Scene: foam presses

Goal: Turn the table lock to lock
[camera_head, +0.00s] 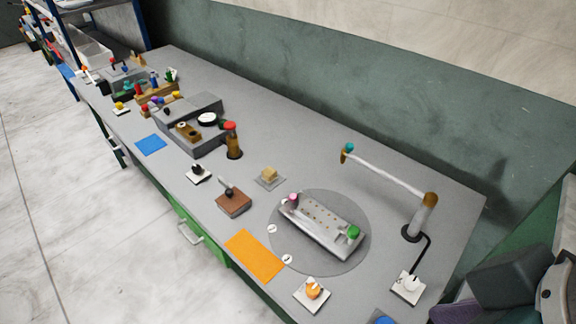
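A grey worktable (330,150) runs diagonally across the view. A round grey turntable disc (350,262) is set into it at the right and bears a pale metal plate (318,222) with a pink knob and a green knob. I cannot tell for sure which control is the table lock. Near the disc are an orange knob (313,289) on a white plate, a black lever (229,191) on a brown block, a black knob (197,170) on a white plate and a white knob (410,283) on a white plate. Neither gripper shows; only my dark arm links show at the lower right.
A lamp-like post with a white arm (385,176) rises behind the disc. An orange mat (255,255) and a blue mat (151,145) lie along the front edge. A red-topped cylinder (232,143) and grey blocks (190,112) stand farther left. The table's back strip is clear.

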